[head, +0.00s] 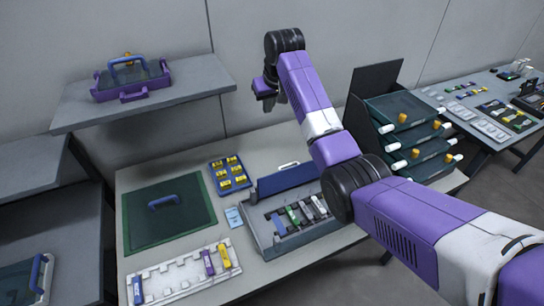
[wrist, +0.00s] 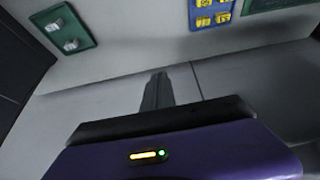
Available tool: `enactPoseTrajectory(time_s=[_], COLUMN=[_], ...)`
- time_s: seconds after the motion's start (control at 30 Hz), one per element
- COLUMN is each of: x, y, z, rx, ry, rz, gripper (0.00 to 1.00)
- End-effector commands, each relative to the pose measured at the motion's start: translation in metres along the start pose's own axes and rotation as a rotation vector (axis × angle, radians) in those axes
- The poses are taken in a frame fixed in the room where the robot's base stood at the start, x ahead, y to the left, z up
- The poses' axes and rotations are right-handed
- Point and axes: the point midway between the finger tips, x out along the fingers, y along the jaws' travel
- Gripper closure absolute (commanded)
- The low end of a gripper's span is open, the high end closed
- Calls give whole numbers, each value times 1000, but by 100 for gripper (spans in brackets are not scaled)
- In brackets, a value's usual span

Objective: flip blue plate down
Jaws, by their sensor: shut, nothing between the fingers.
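A long blue plate (head: 288,180) stands raised and tilted along the back edge of a grey case (head: 262,236) on the middle table. It seems joined to the case there. The case lies open, with several small coloured pieces inside. My gripper (head: 268,104) hangs above and behind the plate, near the wall and well clear of it. In the wrist view my gripper's fingers (wrist: 157,78) are together, with nothing seen between them. The blue plate is not identifiable in the wrist view.
A green mat (head: 135,205) with a blue handle and a blue tray (head: 217,169) of yellow pieces lie left of the case. A white rack (head: 180,280) lies in front. A drawer stand (head: 376,80) rises at right; a shelf (head: 75,115) hangs at left.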

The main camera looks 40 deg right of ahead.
Motion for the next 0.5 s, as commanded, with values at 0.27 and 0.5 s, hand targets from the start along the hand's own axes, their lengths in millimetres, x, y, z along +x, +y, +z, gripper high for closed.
enactPoseTrajectory(time_s=[0.27,0.5], x=[8,4], y=[-3,-4], z=[81,93], rx=[-1,-3], ry=[-345,-396], rz=[-20,-22], gripper=[100,100])
